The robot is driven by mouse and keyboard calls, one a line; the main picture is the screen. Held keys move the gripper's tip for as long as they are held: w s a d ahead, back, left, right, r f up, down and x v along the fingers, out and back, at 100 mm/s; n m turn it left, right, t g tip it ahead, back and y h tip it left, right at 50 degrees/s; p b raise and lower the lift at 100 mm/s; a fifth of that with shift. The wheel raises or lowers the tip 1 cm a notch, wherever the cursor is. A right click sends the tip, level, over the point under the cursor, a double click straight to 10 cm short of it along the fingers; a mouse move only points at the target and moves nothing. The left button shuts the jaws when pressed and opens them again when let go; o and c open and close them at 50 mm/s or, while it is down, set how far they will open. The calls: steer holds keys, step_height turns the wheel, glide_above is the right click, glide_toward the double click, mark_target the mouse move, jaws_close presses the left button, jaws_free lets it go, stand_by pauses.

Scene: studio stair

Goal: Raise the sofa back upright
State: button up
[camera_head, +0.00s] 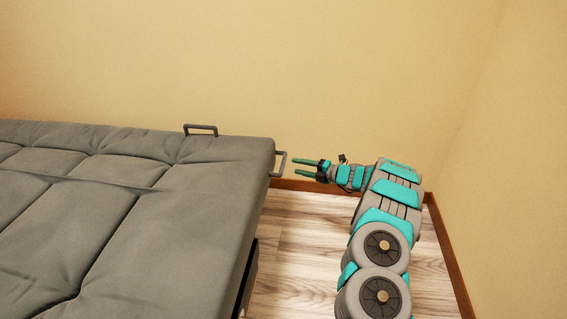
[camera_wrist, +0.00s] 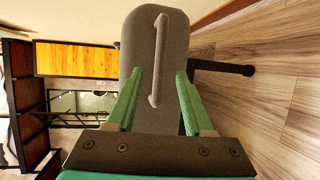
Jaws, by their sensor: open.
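The grey sofa back (camera_head: 205,190) lies flat, level with the rest of the cushioned surface. A grey bar handle (camera_head: 281,163) sticks out of its right end, and a second handle (camera_head: 201,130) stands on its far edge. My gripper (camera_head: 295,167) is open and empty, just right of the end handle and pointing at it, with a small gap between. In the wrist view the end panel (camera_wrist: 140,45) faces me, with the end handle (camera_wrist: 158,60) lined up between the two green fingers of my gripper (camera_wrist: 158,74). The lower part of the panel is hidden by my gripper.
A beige wall (camera_head: 330,80) runs close behind the sofa, and another wall (camera_head: 520,180) stands at the right. The wood floor (camera_head: 300,230) between sofa and right wall is clear except for my arm. A dark leg or bar (camera_wrist: 225,67) shows beside the panel.

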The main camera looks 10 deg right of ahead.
mark_target(283, 162)
steer(key=shift+x, duration=3.85)
jaws_close()
